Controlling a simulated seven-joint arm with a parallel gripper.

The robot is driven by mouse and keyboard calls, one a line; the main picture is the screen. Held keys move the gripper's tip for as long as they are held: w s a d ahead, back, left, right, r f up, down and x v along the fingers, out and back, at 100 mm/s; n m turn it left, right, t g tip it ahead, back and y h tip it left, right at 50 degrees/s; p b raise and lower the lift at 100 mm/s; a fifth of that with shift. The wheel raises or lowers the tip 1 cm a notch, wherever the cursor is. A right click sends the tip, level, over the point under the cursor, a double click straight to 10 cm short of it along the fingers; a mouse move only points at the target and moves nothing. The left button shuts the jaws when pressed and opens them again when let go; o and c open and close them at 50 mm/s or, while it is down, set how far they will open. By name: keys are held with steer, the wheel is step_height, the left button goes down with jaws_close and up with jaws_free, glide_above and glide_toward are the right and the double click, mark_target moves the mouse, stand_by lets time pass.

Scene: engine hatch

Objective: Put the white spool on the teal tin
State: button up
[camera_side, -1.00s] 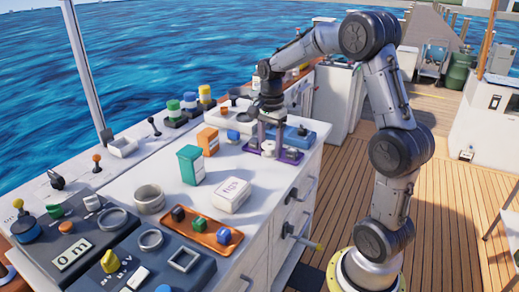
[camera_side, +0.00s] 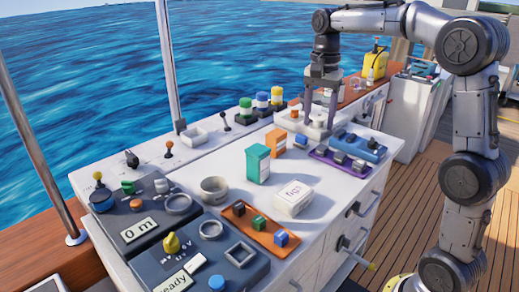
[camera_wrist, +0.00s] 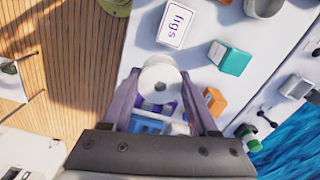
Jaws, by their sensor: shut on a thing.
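The white spool (camera_wrist: 158,73) is between the fingers of my gripper (camera_wrist: 160,108) in the wrist view, its round end facing the camera. My gripper is shut on it. In the side view my gripper (camera_side: 319,117) hangs at the back of the counter, above and behind the purple tray; the spool is hard to separate from the pale surfaces there. The teal tin (camera_side: 258,164) stands upright mid-counter, left of and nearer than my gripper, apart from it. It also shows in the wrist view (camera_wrist: 235,62), up and right of the spool.
An orange box (camera_side: 276,141) stands just behind the teal tin. A white figs box (camera_side: 294,199) lies in front of it, and a grey bowl (camera_side: 214,189) stands to its left. The purple tray (camera_side: 325,153) and a blue tray (camera_side: 372,150) are at the right. An orange tray (camera_side: 238,211) sits nearer.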

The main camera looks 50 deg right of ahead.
steer(key=w+a+r+n, duration=0.1)
steer(key=w+a+n, duration=0.1)
steer(key=w+a, duration=0.3)
glide_above(258, 149)
steer(key=f, duration=0.9)
steer(key=shift+s+f, duration=0.1)
steer(key=shift+s, duration=0.1)
steer(key=shift+w+f, duration=0.15)
steer(key=shift+w+d+f, duration=0.1)
steer(key=shift+w+f, duration=0.05)
steer(key=shift+f, duration=1.6)
steer(key=shift+f, duration=0.1)
steer(key=o, duration=1.4)
steer(key=shift+c, duration=0.2)
